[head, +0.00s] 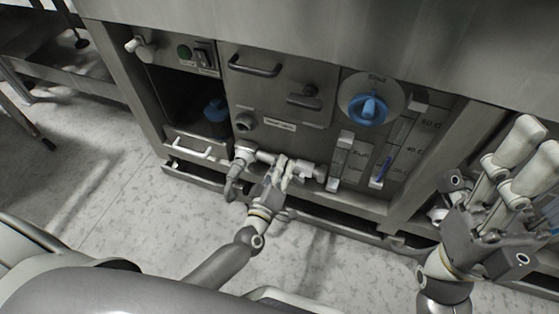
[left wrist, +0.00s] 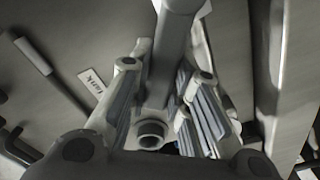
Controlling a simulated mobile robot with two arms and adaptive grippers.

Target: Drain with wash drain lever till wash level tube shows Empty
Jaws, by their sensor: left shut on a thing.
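My left gripper (head: 283,167) is at the low front of the washer, shut on the wash drain lever, a grey bar at the pale drain pipe (head: 306,169). In the left wrist view the lever (left wrist: 174,45) runs up between my fingers; its far end is out of view. The wash level tube (head: 341,158) is the upright pale strip just right of the pipe, with a "Full" mark beside it. Its fill level is too small to read. My right gripper (head: 530,155) is raised at the right, open and empty, fingers apart.
A blue dial (head: 369,109) sits above the tube. A temperature gauge (head: 391,150) with a blue column stands right of it. The speckled floor (head: 120,205) in front is clear.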

